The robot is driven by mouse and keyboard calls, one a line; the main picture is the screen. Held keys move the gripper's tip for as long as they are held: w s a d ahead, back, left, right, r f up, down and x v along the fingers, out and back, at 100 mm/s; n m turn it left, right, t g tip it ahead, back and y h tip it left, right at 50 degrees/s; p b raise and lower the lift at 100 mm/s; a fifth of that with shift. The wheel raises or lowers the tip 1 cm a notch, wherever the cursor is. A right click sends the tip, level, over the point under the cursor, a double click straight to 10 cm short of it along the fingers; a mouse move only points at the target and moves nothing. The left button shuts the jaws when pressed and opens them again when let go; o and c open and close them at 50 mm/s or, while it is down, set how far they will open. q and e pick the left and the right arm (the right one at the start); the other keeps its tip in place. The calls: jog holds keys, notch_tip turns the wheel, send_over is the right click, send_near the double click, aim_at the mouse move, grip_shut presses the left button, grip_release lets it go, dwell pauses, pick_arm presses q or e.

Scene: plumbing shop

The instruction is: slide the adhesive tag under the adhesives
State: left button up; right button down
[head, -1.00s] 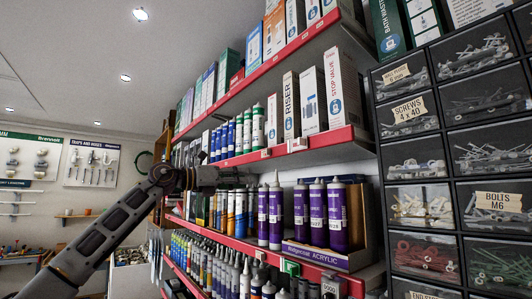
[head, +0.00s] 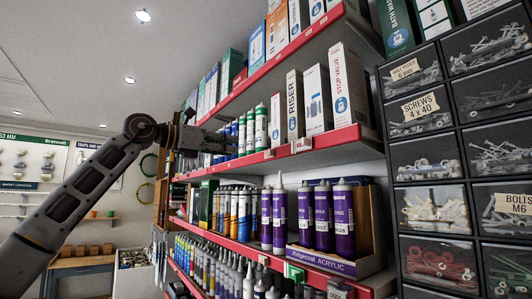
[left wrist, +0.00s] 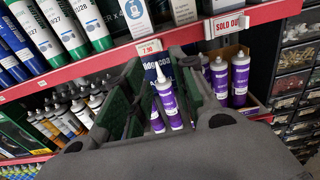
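Purple adhesive cartridges (head: 273,218) stand on the shelf below; two also show between the fingers (left wrist: 167,105). A dark blue panel with white lettering (left wrist: 157,70) shows near the fingertips; I cannot tell whether it touches them. A white price tag (left wrist: 150,47) and a "SOLD OUT" tag (left wrist: 227,25) sit on the upper edge. I cannot tell which is the adhesive tag. My right gripper is out of view.
A cardboard tray (head: 330,262) labelled acrylic holds more purple cartridges. A green tag (head: 294,272) is on the lower red edge. A drawer cabinet (head: 433,165) bounds the right. The space before the shelves looks clear.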

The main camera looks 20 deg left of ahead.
aim_at(267, 154)
pick_arm(q)
jog(key=shift+w, duration=0.1)
jog(key=shift+p+x, duration=2.3)
jog(key=shift+x, duration=4.55)
grip_shut()
